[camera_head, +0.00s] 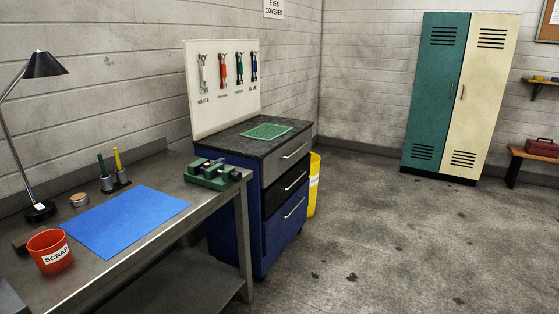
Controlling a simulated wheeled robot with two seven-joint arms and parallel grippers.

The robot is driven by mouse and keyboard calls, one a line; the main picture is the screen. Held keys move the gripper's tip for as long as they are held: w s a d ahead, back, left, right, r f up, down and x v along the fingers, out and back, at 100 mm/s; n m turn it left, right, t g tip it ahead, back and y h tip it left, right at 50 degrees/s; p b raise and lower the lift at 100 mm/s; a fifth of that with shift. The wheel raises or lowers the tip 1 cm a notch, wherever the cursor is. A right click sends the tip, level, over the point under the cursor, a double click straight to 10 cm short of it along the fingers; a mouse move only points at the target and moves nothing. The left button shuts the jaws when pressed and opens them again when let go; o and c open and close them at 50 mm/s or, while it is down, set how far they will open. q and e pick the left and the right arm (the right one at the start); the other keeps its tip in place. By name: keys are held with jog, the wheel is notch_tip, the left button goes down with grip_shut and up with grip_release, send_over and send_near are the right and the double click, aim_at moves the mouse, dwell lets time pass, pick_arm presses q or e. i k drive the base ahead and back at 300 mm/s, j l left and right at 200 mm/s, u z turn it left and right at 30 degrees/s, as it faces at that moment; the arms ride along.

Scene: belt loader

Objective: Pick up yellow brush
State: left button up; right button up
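The yellow brush (117,160) stands upright in the right one of two small grey cups on the workbench, behind the blue mat. Its lower part is hidden inside the grey cup (122,176). A green brush (101,165) stands in the left cup (106,183), close beside it. Neither of my grippers shows in the head view.
The bench holds a blue mat (130,217), an orange scrap cup (49,251), a black lamp (42,66), a small round tin (79,200) and a green vise (213,175). A blue drawer cabinet (232,220) stands beyond the bench.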

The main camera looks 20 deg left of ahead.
aim_at(120, 168)
jog(key=j+u, duration=0.1)
jog(key=u, duration=0.35)
jog(key=i+u, duration=0.1)
jog(key=u, duration=0.35)
jog(key=i+u, duration=0.1)
jog(key=u, duration=0.3)
jog(key=j+u, duration=0.1)
jog(key=u, duration=0.35)
jog(key=i, duration=0.5)
jog(key=i+l+u, duration=0.1)
jog(key=i, duration=0.4)
